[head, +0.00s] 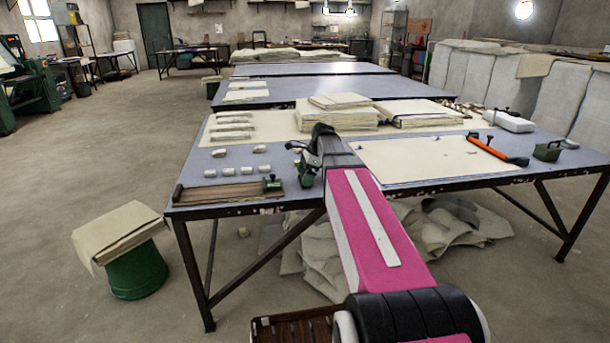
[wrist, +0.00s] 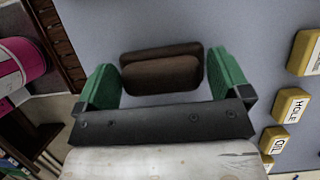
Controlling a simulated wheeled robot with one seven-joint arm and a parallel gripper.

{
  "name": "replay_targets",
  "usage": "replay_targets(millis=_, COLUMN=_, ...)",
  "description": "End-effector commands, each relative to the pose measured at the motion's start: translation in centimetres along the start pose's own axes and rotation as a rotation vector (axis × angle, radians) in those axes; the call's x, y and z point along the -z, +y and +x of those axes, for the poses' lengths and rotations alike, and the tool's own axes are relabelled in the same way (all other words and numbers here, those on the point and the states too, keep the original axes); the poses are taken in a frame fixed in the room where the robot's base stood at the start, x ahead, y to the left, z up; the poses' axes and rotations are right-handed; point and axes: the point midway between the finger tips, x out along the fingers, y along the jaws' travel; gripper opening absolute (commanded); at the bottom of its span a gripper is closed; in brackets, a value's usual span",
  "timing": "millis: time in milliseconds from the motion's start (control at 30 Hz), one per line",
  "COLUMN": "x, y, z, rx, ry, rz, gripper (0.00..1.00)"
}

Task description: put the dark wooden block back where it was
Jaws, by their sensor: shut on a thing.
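My gripper (wrist: 165,85) has green fingers, closed on the dark wooden block (wrist: 162,75) in the wrist view. The block is brown with rounded ends and lies crosswise between the fingers, over the grey-blue tabletop (wrist: 225,25). I cannot tell whether it touches the table. In the head view my gripper (head: 307,165) is low over the near left part of the table (head: 232,170). There the block is hidden or cannot be made out.
Several small pale blocks (head: 220,153) stand left of my gripper; the wrist view shows labelled yellow ones (wrist: 291,105). A wooden strip (head: 225,191) lies along the near left edge. Cloth stacks (head: 337,115) lie behind; a cream sheet (head: 410,160) and orange-handled tool (head: 495,150) lie right.

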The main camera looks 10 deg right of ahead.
Motion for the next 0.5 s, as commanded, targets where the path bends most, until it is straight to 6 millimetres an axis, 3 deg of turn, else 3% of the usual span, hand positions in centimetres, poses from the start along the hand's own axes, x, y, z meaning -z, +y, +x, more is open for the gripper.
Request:
replay_targets(millis=100, x=0.11, y=0.0, z=0.28, rx=0.0, ry=0.0, rz=0.0, gripper=0.73)
replay_targets(millis=133, x=0.1, y=0.0, z=0.24, rx=0.0, ry=0.0, rz=0.0, gripper=1.0)
replay_targets(millis=500, x=-0.01, y=-0.04, z=-0.54, rx=0.001, ry=0.0, rz=0.0, gripper=1.0)
